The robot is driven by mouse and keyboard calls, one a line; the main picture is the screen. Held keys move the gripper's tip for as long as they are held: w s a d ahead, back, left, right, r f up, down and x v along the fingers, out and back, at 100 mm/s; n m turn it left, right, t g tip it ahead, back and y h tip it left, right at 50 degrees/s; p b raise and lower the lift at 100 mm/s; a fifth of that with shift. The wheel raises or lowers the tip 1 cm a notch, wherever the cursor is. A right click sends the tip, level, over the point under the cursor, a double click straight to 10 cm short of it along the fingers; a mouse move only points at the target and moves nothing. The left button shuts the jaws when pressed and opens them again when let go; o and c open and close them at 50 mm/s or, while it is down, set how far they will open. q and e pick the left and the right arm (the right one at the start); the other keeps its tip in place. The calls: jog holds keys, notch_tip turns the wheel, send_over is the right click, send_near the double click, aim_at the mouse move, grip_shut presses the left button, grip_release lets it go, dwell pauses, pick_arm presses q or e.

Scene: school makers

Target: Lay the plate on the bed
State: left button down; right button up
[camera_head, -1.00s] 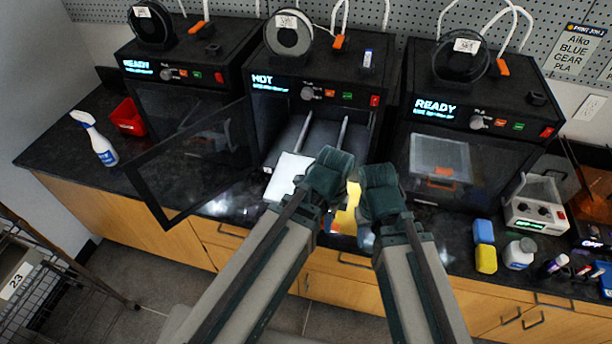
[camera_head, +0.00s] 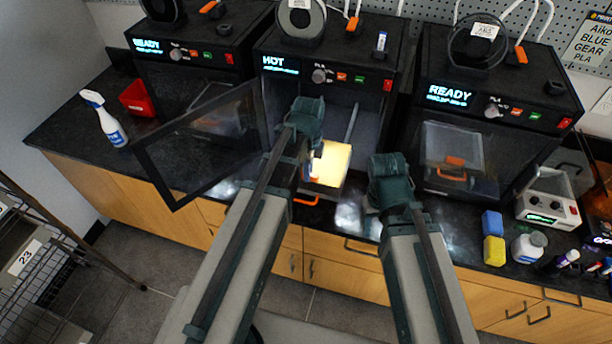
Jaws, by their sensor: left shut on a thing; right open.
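The pale yellow plate (camera_head: 331,163) with an orange handle (camera_head: 306,198) is at the front opening of the middle printer (camera_head: 327,80), whose screen reads HOT. My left gripper (camera_head: 306,165) is shut on the plate at its left side; the fingers are mostly hidden by my wrist. Inside the printer a pale rail (camera_head: 352,120) shows; the bed itself is hidden or cannot be made out. I cannot tell whether the plate touches anything below it. My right gripper (camera_head: 385,200) is open and empty, to the right of the plate above the counter edge.
The open printer door (camera_head: 200,140) stands out to the left of the opening. Printers reading READY (camera_head: 195,50) flank it. A spray bottle (camera_head: 103,118) and red bin (camera_head: 137,99) are at left.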

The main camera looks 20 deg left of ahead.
pick_arm(q)
jog(key=shift+w+a, duration=0.2)
jog(key=shift+w, duration=0.05)
jog(key=f+b, duration=0.3)
jog(key=shift+w+a, duration=0.2)
jog(key=shift+a, duration=0.05)
jog(key=shift+f+b, duration=0.35)
jog(key=shift+f, duration=0.15)
jog(key=c, duration=0.8)
grip_release()
